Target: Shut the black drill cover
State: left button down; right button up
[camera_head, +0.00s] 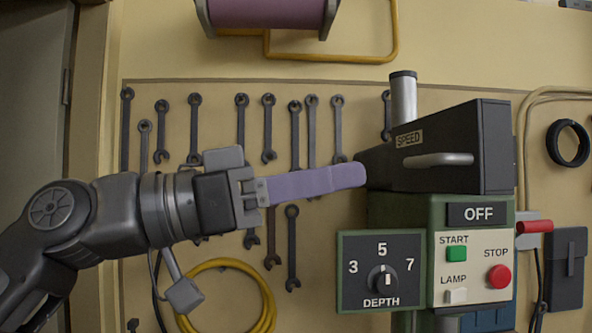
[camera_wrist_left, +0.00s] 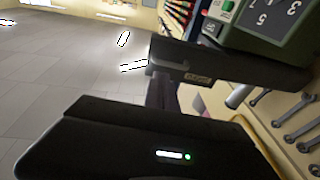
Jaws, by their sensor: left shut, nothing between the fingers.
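The black drill cover (camera_head: 446,150) sits on top of the green drill head (camera_head: 400,209) in the head view. It has a SPEED label and a pale bar handle (camera_head: 438,160) on its facing side. I cannot tell whether the cover is fully down. My left gripper (camera_head: 355,174) comes in from the left with its purple fingers shut and empty. The fingertips are at the cover's narrow left end; I cannot tell whether they touch it. The cover also shows in the left wrist view (camera_wrist_left: 245,70), with its label. My right gripper is not in view.
Below the cover are an OFF display (camera_head: 478,214), a green START button, a red STOP button (camera_head: 499,277) and a DEPTH dial (camera_head: 381,279). A metal cylinder (camera_head: 403,98) rises behind the cover. Wrenches (camera_head: 241,120) hang on the wall board behind, above a yellow hose (camera_head: 262,290).

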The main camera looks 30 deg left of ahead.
aim_at(430, 161)
pick_arm(q)
jog(key=p+x, duration=0.2)
jog(key=x, duration=0.5)
jog(key=shift+w+r+p, duration=0.1)
jog(key=shift+r+p, duration=0.05)
jog(key=shift+p, duration=0.15)
jog(key=shift+w+d, duration=0.2)
jog(key=shift+d, duration=0.1)
